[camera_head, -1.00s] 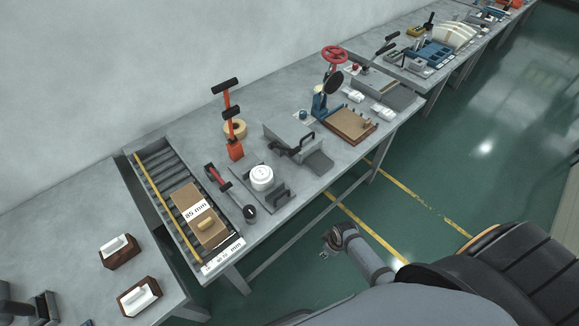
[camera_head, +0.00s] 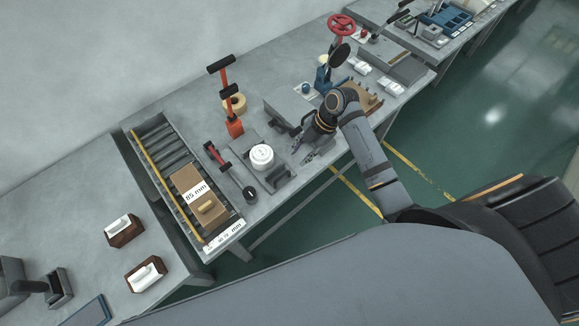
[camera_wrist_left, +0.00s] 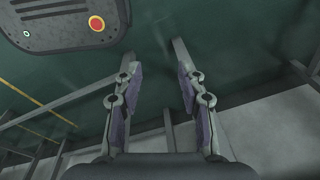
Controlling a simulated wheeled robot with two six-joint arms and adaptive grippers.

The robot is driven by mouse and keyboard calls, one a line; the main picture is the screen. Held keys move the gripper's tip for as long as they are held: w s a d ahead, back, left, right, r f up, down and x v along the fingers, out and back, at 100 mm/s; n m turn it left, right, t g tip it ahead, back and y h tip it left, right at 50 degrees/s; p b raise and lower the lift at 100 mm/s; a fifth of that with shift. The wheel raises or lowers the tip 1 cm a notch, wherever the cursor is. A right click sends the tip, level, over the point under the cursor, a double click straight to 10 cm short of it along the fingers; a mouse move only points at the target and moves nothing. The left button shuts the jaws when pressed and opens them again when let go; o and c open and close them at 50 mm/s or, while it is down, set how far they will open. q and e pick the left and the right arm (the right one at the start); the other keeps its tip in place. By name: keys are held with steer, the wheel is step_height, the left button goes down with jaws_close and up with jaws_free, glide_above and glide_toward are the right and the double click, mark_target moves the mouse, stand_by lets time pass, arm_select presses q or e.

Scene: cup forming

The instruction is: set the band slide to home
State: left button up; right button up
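I cannot tell for certain which part is the band slide. In the left wrist view, my left gripper (camera_wrist_left: 153,62) is open and empty above the floor.
Left on the bench are a roller tray (camera_head: 148,150) with a brown box (camera_head: 190,182), a red-handled tool (camera_head: 217,157) and an orange upright tool (camera_head: 231,110). A red-wheeled press (camera_head: 340,28) and a brown board (camera_head: 368,98) stand right. The front floor is clear.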

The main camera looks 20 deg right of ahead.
mark_target(287, 173)
steer(key=p+x, duration=0.1)
steer(key=x, duration=0.7)
steer(key=shift+s+a+p, duration=0.1)
steer(key=shift+p, duration=0.25)
steer(key=shift+a+f, duration=0.15)
steer(key=shift+f, duration=0.35)
arm_select(q)
steer(key=shift+s+d+r, duration=0.1)
steer(key=shift+s+r, duration=0.2)
steer(key=shift+r, duration=0.2)
steer(key=shift+s+r, duration=0.25)
steer(key=shift+r, duration=0.2)
arm_select(e)
steer(key=shift+c, duration=0.4)
jaws_close()
